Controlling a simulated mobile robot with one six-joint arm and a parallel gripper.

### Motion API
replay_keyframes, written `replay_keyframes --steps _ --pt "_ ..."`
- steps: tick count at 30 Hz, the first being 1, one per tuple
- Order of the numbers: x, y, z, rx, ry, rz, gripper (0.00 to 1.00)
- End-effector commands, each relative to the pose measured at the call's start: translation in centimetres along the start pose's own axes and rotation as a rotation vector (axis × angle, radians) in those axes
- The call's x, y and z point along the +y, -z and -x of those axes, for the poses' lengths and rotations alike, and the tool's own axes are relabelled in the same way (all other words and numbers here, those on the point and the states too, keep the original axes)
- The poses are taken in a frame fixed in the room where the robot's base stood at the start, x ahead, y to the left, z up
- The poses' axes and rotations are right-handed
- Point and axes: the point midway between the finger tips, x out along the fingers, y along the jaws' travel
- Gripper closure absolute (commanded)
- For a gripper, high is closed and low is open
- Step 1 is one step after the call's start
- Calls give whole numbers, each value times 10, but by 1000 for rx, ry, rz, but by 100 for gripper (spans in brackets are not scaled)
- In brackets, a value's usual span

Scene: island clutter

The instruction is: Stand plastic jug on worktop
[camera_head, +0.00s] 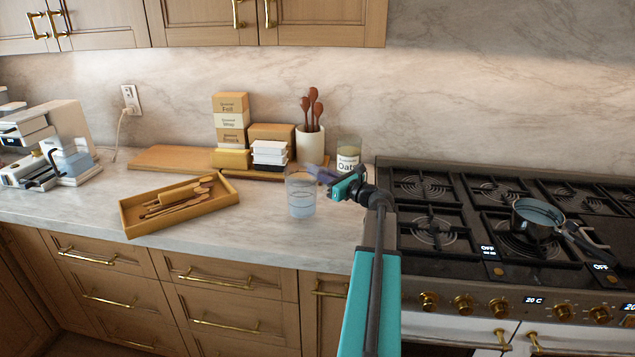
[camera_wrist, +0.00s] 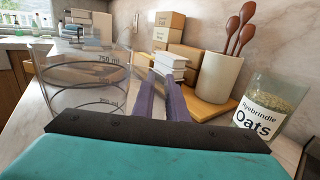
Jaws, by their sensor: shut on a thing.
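The plastic jug (camera_head: 300,200) is clear and upright at the right part of the pale marble worktop (camera_head: 270,238). I cannot tell whether its base touches the worktop. In the wrist view the jug (camera_wrist: 85,90) fills the left side, with dark volume marks on its wall. My gripper (camera_head: 314,174) comes in from the right at the jug's upper right side. Its purple fingers (camera_wrist: 160,85) are shut on the jug's right side, probably at the handle; the clear plastic makes the exact contact hard to see.
A wooden tray of utensils (camera_head: 130,226) lies to the left. Behind stand stacked boxes (camera_head: 231,118), white containers (camera_head: 269,152), a white crock with wooden spoons (camera_head: 310,144) and an oats jar (camera_head: 347,160). The stove (camera_head: 470,270) with a pan (camera_head: 535,218) is on the right.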

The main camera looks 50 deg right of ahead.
Motion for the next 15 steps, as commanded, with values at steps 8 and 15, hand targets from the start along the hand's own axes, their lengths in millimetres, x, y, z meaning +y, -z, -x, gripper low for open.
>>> replay_keyframes --steps 8,15 --pt "-1 10 1 0 0 -2 100" --pt "-1 30 2 -1 0 -2 100"
